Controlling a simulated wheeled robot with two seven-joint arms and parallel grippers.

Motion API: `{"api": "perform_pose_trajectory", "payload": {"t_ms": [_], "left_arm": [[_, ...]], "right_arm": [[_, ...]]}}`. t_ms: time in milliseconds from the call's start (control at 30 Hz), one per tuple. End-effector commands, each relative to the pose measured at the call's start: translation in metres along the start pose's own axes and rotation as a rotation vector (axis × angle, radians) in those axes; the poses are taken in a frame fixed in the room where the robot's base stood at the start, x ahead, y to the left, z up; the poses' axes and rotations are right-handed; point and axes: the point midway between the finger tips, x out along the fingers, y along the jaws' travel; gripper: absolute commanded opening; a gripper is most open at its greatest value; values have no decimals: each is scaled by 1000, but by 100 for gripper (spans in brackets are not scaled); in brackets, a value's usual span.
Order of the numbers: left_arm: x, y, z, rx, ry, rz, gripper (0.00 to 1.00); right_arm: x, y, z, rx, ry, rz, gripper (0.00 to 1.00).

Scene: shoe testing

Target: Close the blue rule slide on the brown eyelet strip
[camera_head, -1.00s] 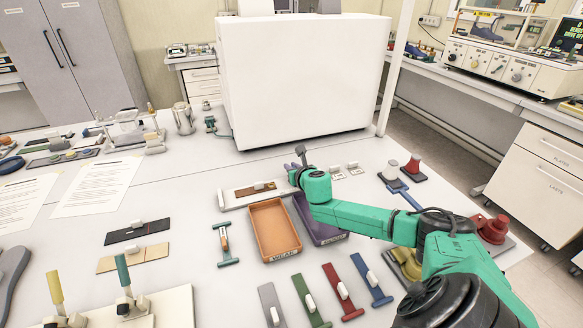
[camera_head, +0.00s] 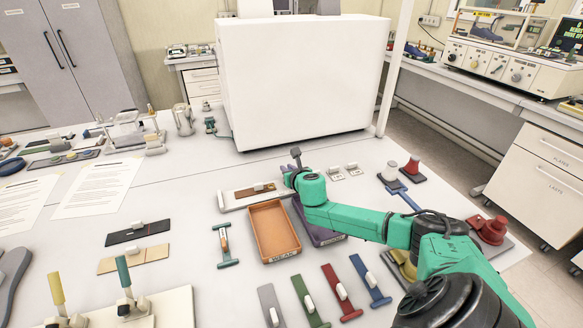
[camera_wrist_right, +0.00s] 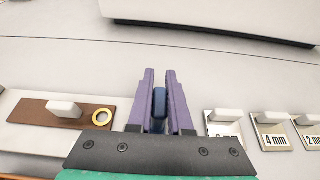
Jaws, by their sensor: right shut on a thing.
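The brown eyelet strip (camera_wrist_right: 30,112) lies on a white base (camera_wrist_right: 12,135) at the left of the right wrist view. It carries a white tab (camera_wrist_right: 65,108) and a brass eyelet ring (camera_wrist_right: 101,117) at its right end. The strip also shows in the head view (camera_head: 247,191). The blue rule slide (camera_wrist_right: 159,102) shows between the purple fingers of my right gripper (camera_wrist_right: 159,78), which is shut on it. The slide is to the right of the eyelet, with a gap between them. In the head view my right gripper (camera_head: 287,172) hides the slide. My left gripper is not in view.
White-tabbed plates marked in mm (camera_wrist_right: 271,130) stand close to the right of my gripper. A large white box (camera_head: 300,80) stands behind.

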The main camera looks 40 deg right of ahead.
Motion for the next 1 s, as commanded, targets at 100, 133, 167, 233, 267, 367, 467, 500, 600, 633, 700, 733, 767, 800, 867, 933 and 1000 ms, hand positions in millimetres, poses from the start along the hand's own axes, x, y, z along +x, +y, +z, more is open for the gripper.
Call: {"api": "perform_pose_trajectory", "payload": {"t_ms": [100, 133, 167, 233, 267, 367, 467, 500, 600, 633, 700, 733, 767, 800, 867, 933, 1000], "left_arm": [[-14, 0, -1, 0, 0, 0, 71], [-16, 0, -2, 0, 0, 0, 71], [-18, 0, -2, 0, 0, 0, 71], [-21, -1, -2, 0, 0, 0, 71], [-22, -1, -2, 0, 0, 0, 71], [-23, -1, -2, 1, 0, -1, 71], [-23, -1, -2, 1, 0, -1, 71], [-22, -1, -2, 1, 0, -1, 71], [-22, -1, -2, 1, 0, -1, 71], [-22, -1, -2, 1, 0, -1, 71], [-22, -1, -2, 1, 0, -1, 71], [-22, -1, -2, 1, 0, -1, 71], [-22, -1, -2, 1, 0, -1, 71], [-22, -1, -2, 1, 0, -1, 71], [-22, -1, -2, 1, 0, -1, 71], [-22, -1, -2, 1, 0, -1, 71], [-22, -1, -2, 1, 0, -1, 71]], "right_arm": [[-2, 31, 3, 5, 3, 8, 0], [-2, 39, 3, 5, 3, 8, 0], [-2, 46, 3, 5, 3, 8, 0], [-2, 61, 2, 4, 3, 7, 0], [-2, 66, 1, 3, 3, 7, 0], [-1, 77, 1, 1, 2, 6, 0], [-1, 80, 0, -1, 2, 5, 0], [-1, 80, 0, -1, 1, 5, 0], [-1, 79, 0, -1, 1, 5, 0], [-1, 79, 0, -1, 1, 5, 0], [-1, 79, 0, -1, 1, 5, 25], [-1, 79, 0, -1, 1, 5, 37], [-1, 79, 0, -1, 1, 5, 48], [-1, 79, 0, -1, 1, 5, 48], [-1, 79, 0, -1, 1, 5, 48], [-1, 79, 0, -1, 1, 5, 48], [-1, 78, 0, -1, 1, 5, 48]]}}
